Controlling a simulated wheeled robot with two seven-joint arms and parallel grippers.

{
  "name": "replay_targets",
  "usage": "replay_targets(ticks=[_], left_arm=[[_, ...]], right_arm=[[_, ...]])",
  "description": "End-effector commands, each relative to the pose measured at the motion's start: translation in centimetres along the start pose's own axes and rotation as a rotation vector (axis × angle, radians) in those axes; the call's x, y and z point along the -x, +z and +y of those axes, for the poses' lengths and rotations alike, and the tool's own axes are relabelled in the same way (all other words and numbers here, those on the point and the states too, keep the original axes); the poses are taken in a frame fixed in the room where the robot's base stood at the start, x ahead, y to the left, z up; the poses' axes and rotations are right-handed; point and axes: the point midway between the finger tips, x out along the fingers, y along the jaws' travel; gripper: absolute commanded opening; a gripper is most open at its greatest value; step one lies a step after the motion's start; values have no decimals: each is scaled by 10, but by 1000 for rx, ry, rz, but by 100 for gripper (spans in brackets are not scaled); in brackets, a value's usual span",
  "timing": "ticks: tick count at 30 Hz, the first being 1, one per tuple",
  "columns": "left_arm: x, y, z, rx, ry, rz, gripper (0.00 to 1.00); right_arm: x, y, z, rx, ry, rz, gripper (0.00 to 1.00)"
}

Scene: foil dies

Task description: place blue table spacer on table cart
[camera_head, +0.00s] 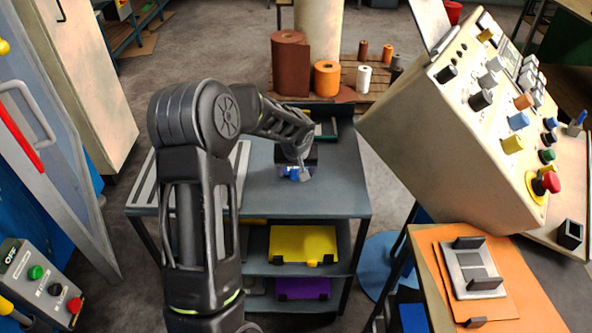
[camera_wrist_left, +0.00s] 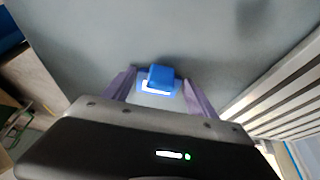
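The blue table spacer (camera_head: 294,174) is a small blue piece at the fingertips of my left gripper (camera_head: 297,172). In the left wrist view the spacer (camera_wrist_left: 160,76) sits between the two fingers of my left gripper (camera_wrist_left: 159,84), which appear to press on both sides of it. A bright white strip shows on its near edge. The spacer is over the grey top of the table cart (camera_head: 335,185); I cannot tell whether it touches the surface. The cart top also fills the left wrist view (camera_wrist_left: 120,35). My right gripper is not in view.
A slatted light panel (camera_head: 242,165) lies on the cart's left side, partly behind my left arm. A dark box with a green edge (camera_head: 326,128) is at the cart's back. Yellow (camera_head: 303,243) and purple (camera_head: 303,288) pieces are on lower shelves. A tilted control console (camera_head: 440,120) stands right.

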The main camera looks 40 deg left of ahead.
Motion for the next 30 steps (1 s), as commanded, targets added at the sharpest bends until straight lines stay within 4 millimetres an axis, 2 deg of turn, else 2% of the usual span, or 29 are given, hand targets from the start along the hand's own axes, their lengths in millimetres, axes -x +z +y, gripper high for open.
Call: replay_targets(ticks=[1, 6, 18, 23, 30], left_arm=[[0, 0, 0, 0, 0, 0, 72], [0, 0, 0, 0, 0, 0, 85], [6, -2, 0, 1, 0, 1, 85], [28, -2, 0, 1, 1, 4, 85], [79, -2, 1, 1, 2, 5, 85]], right_arm=[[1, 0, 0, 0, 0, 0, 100], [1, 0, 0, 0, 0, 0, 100], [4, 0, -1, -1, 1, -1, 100], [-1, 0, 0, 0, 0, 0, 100], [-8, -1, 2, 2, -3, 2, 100]])
